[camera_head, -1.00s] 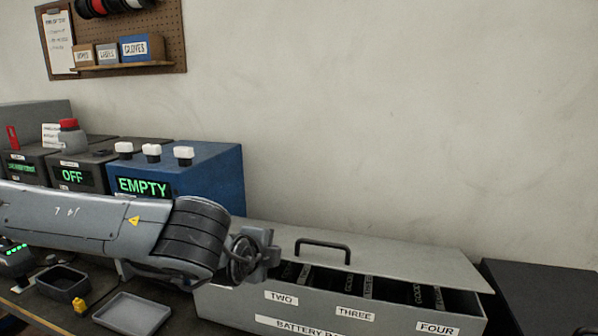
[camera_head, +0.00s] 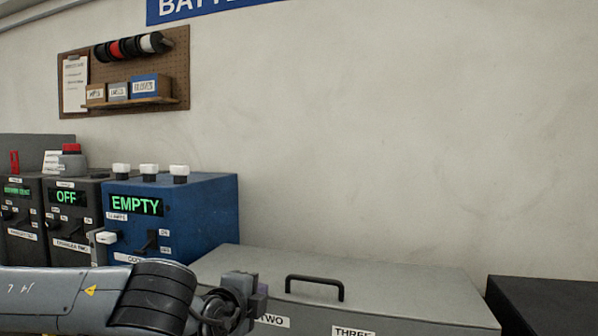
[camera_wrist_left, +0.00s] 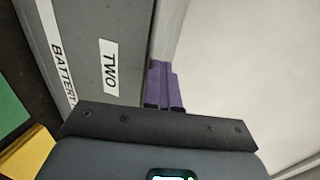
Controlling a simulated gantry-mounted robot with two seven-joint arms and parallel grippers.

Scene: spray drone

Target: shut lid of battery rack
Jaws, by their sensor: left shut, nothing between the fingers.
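The battery rack is a long grey box with labels TWO and THREE on its front (camera_head: 300,322). Its grey lid (camera_head: 400,290) with a black handle (camera_head: 315,286) lies down over the top, and no dark opening shows at the front edge. My left gripper (camera_head: 243,310) is at the rack's front left, near the TWO label. In the left wrist view its purple fingers (camera_wrist_left: 165,88) are together and empty, close to the lid's front edge; I cannot tell whether they touch it. The rack's lower front is cut off in the head view. My right gripper is out of view.
A blue charger box (camera_head: 205,215) reading EMPTY stands left of the rack, with dark units (camera_head: 75,225) beyond it. A black box (camera_head: 545,305) stands on the right. The wall behind is bare above the lid.

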